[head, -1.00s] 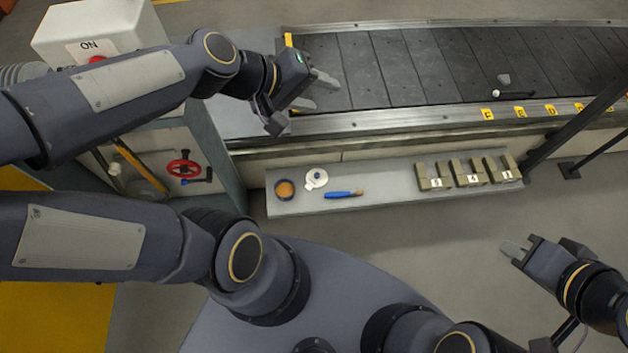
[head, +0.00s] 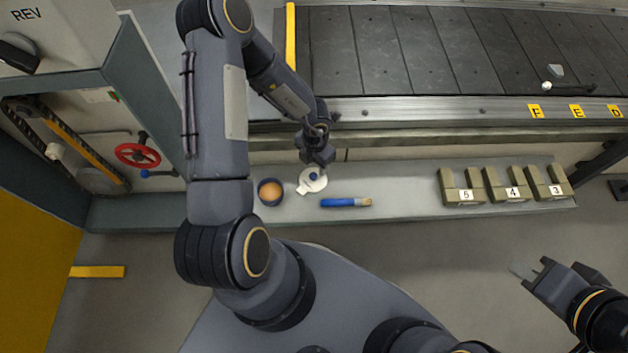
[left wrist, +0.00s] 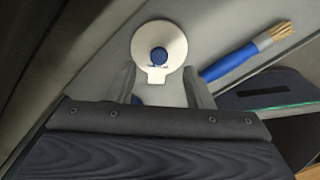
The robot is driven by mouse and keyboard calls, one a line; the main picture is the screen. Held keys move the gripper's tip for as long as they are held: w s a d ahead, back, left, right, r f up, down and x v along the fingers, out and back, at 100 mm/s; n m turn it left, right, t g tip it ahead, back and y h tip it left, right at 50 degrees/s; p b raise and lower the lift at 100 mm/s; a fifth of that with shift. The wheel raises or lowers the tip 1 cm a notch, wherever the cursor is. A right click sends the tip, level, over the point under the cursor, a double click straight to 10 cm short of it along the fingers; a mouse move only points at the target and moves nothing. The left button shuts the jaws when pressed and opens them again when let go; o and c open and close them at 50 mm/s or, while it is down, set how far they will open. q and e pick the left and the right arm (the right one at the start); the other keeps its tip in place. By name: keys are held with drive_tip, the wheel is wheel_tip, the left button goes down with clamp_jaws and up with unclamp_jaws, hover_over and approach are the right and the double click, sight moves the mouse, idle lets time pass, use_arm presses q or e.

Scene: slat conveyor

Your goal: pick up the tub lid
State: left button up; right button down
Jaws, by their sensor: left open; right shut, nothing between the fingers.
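The tub lid (head: 312,184) is a white disc with a side tab and a blue knob in its middle. It lies flat on the grey shelf below the conveyor. My left gripper (head: 319,160) is above the lid's far edge, pointing down at it. In the left wrist view the lid (left wrist: 172,50) lies ahead of the open fingers (left wrist: 160,88), with its tab toward the gap between them. The fingers look empty. My right gripper (head: 530,275) is shut and empty, off to the right over the floor.
On the shelf (head: 405,200), an open tub with orange-brown contents (head: 270,191) stands left of the lid. A blue-handled brush (head: 346,202) lies to its right, also in the left wrist view (left wrist: 240,58). Numbered blocks (head: 505,186) stand further right. The conveyor (head: 400,55) runs behind.

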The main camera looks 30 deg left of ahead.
sight(313, 176)
use_arm(q)
drive_tip(key=f+b, duration=0.1)
drive_tip(key=f, duration=0.1)
drive_tip(key=f+b, duration=0.1)
drive_tip(key=f, duration=0.1)
drive_tip(key=f+b, duration=0.2)
drive_tip(key=shift+s+a, duration=0.15)
drive_tip(key=shift+s, duration=0.2)
drive_tip(key=shift+r, duration=0.2)
clamp_jaws()
